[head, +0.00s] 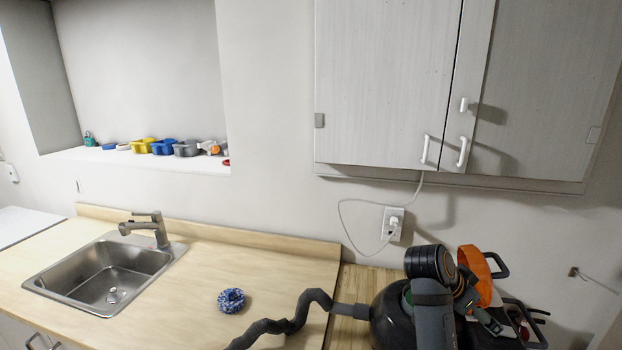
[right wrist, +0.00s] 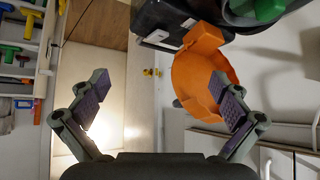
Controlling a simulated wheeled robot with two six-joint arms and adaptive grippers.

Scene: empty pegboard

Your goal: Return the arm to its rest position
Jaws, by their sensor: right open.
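My right gripper (right wrist: 160,82) is open in the right wrist view. Its two fingers with purple pads stand wide apart, and nothing is held between them. A curved orange object (right wrist: 195,68) lies beyond the right finger, which partly covers it; I cannot tell whether they touch. In the head view my dark right arm (head: 432,285) is raised at the lower right, in front of a black rounded thing with a hose. My left gripper is not in view.
A wooden counter (head: 190,315) holds a steel sink (head: 60,283) and a blue-white scrubber (head: 231,300). A dark wavy hose (head: 285,325) crosses its front. Wall cabinets (head: 385,80) hang above right. Coloured items stand on the recessed ledge (head: 100,157). The counter's middle is mostly clear.

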